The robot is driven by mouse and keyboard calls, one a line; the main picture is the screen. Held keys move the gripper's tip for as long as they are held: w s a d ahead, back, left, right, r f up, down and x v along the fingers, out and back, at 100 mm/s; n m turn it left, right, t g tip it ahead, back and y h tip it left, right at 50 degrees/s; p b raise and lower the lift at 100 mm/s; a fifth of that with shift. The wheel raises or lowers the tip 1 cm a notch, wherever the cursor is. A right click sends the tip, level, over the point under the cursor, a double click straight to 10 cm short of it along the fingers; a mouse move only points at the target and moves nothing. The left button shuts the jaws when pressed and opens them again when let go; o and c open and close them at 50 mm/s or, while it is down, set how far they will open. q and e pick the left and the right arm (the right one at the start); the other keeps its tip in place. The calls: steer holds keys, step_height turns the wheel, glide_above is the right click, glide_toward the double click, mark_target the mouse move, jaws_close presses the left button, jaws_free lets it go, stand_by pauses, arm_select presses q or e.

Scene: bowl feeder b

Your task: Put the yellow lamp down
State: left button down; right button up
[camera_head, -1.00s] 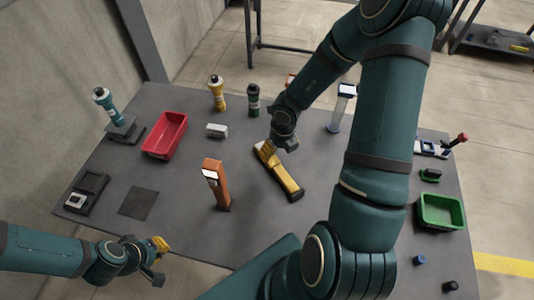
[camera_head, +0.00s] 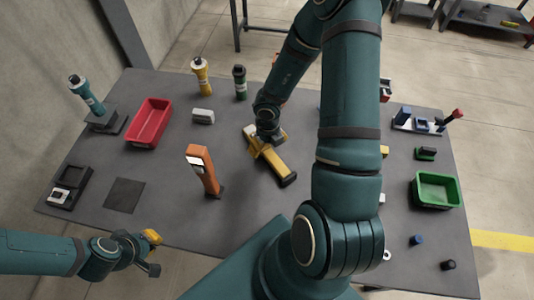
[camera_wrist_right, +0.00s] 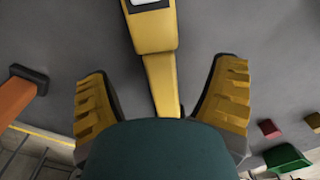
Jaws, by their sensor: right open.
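The yellow lamp (camera_head: 274,165) lies flat on the grey table in the head view, with a dark end at the lower right. In the right wrist view the yellow lamp (camera_wrist_right: 153,35) has a pale face at the top edge and a narrower body running down between my fingers. My right gripper (camera_head: 262,144) is over its far end, fingers pointing down. In the wrist view my right gripper (camera_wrist_right: 160,85) is open, one yellow-padded finger on each side, with gaps to the lamp. My left gripper (camera_head: 150,252) is open and empty beside the table's near left edge.
An orange upright device (camera_head: 203,170) stands left of the lamp. Behind are a red bin (camera_head: 149,123), a white-grey block (camera_head: 203,116), a yellow bottle (camera_head: 201,76) and a dark green bottle (camera_head: 240,83). A green bin (camera_head: 436,190) is at right. My right arm hides part of the table.

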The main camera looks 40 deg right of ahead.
mark_target(267, 150)
steer(key=f, duration=0.1)
steer(key=f+b, duration=0.1)
steer(key=f, duration=0.1)
steer(key=f+b, duration=0.1)
steer(key=f, duration=0.1)
steer(key=shift+w, duration=0.25)
steer(key=shift+c, duration=0.7)
steer(key=c, duration=1.3)
